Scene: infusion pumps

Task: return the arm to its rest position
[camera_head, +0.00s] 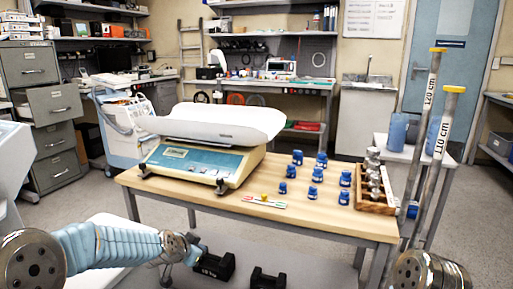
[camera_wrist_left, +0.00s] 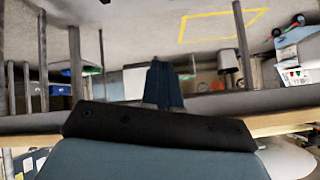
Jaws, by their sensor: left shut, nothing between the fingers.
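My left arm (camera_head: 120,245) in its light blue sleeve reaches in from the left, in front of and below the table's front left edge. Its gripper end is small and partly hard to make out in the head view. In the left wrist view the left gripper (camera_wrist_left: 165,85) shows two dark fingers together, shut with nothing between them. Part of my right arm (camera_head: 425,273) shows at the lower right corner; its gripper is out of view.
The wooden table (camera_head: 235,207) carries a baby scale (camera_head: 200,160), several blue-capped weights (camera_head: 316,174) and a wooden rack (camera_head: 376,203). Black block weights (camera_head: 215,266) lie low beneath it. Two tall poles (camera_head: 428,130) stand at the right.

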